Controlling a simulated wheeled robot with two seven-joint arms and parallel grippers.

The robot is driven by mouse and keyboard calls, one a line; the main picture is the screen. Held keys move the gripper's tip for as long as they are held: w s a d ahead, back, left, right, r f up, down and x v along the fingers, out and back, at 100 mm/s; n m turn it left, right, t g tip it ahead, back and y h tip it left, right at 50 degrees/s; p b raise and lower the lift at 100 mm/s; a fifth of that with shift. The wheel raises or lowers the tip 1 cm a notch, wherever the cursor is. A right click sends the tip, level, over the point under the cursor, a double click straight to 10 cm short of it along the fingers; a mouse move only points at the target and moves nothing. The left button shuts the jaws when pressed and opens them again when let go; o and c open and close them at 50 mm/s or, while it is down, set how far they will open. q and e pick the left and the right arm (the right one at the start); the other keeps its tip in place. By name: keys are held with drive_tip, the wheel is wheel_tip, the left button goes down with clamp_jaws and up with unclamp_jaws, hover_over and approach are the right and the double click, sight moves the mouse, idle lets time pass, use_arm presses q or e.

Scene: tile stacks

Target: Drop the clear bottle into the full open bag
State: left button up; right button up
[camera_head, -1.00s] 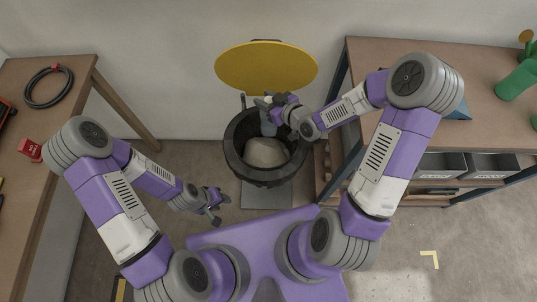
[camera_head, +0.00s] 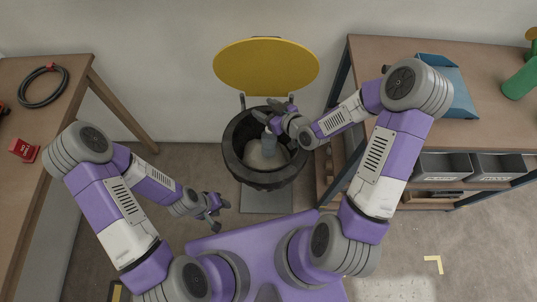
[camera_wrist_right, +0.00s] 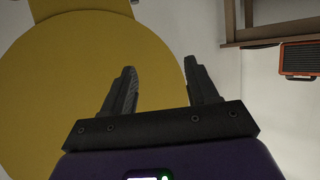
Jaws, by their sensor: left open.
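The open bag (camera_head: 233,163) is a dark, round-mouthed container with a pale filling (camera_head: 256,158) inside. The clear bottle (camera_head: 269,147), greyish blue, stands roughly upright inside the mouth, below my right gripper (camera_head: 268,112). The right gripper is over the far rim with its fingers apart; in the right wrist view its fingers (camera_wrist_right: 160,90) are spread with nothing between them. The bottle is out of sight there. My left gripper (camera_head: 218,208) is open and empty, low to the left of the bag.
A yellow round lid (camera_head: 266,68) stands raised behind the bag. A left bench (camera_head: 30,120) holds a cable coil (camera_head: 43,87) and a red block (camera_head: 24,150). A right bench (camera_head: 480,120) carries a blue tray (camera_head: 455,90), with grey bins (camera_head: 443,168) below.

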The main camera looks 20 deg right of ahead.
drive_tip(key=shift+o, duration=0.4)
drive_tip(key=shift+s, duration=0.1)
drive_tip(key=p+v, duration=0.1)
drive_tip(key=v, duration=0.6)
drive_tip(key=shift+s+d+p, duration=0.15)
drive_tip(key=shift+p, duration=0.25)
